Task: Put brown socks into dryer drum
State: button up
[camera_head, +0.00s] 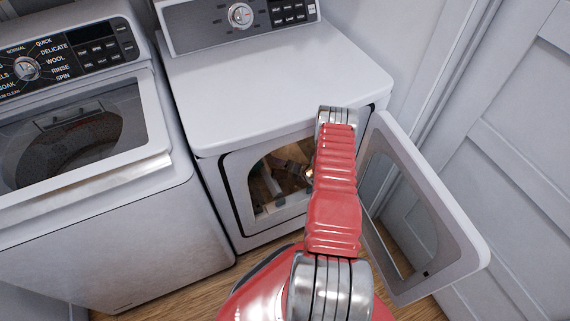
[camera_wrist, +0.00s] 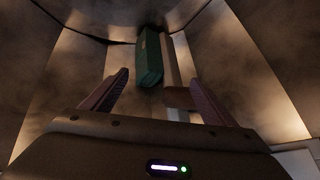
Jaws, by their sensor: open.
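The dryer (camera_head: 290,85) stands on the right, with its door (camera_head: 440,205) swung open to the right. A dark green folded item (camera_wrist: 149,58) lies beyond the fingertips. A brownish, sock-like piece (camera_wrist: 180,98) lies beside it, near the right finger; it is too dark to be sure that it is the brown socks.
The washer (camera_head: 95,235) stands to the left, with a window in its lid. The open dryer door is close to my arm on the right. A panelled wall or door (camera_head: 520,150) is at the far right. Wooden floor shows below.

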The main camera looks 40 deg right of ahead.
jog(key=shift+s+r, duration=0.1)
jog(key=shift+s, duration=0.05)
jog(key=v, duration=1.3)
jog(key=shift+s, duration=0.25)
jog(key=shift+d, duration=0.1)
dwell(0.4)
